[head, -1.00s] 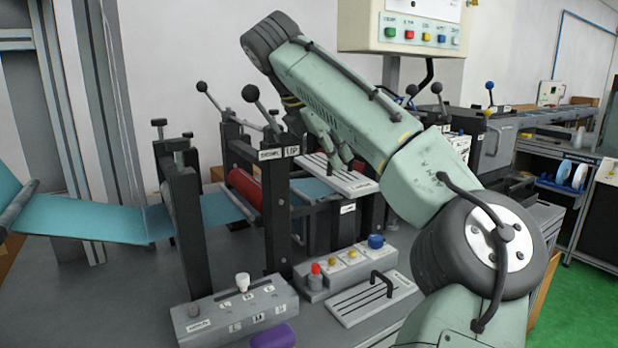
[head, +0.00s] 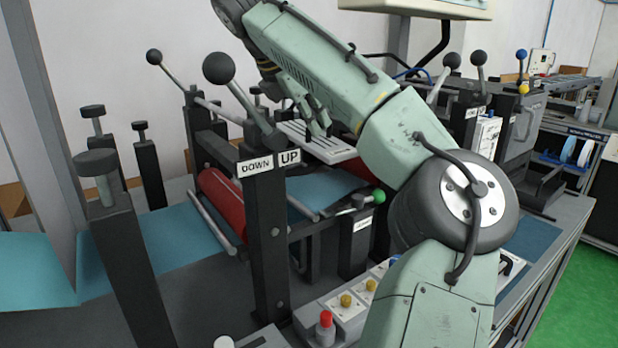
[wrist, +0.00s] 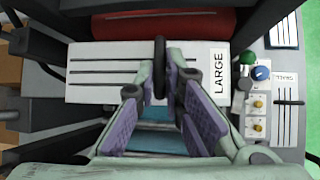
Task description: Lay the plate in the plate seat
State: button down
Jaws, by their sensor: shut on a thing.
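The plate is a pale slab with dark slots and a LARGE label, seen in the wrist view (wrist: 95,88) and the head view (head: 333,148). My gripper (wrist: 160,68) is shut on the black handle in the plate's middle; it also shows in the head view (head: 318,122). The plate looks about level, just beside the red roller (wrist: 165,24) and above the blue web (wrist: 158,140). The plate seat is not clearly visible; the plate and the black frame hide that area. I cannot tell whether the plate touches anything below.
A black post with a DOWN/UP sign (head: 268,163) and a ball-topped lever (head: 220,68) stand close to my arm. A green-knobbed lever (head: 379,196) is beside the frame. A second handled plate (wrist: 288,118) and a button box (wrist: 257,105) lie to the right.

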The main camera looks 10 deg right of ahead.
notch_tip(320, 180, down, 5)
jog(key=shift+s+f, duration=0.15)
jog(key=shift+f, duration=2.15)
jog(key=c, duration=1.9)
grip_release()
jog(key=shift+o, duration=1.1)
jog(key=p, duration=0.3)
send_near(313, 143)
jog(key=shift+s+a+f, duration=0.15)
jog(key=shift+a+f, duration=0.05)
jog(key=shift+f, duration=0.6)
jog(key=shift+s+a+f, duration=0.1)
jog(key=shift+a+f, duration=0.1)
jog(key=shift+f, duration=0.6)
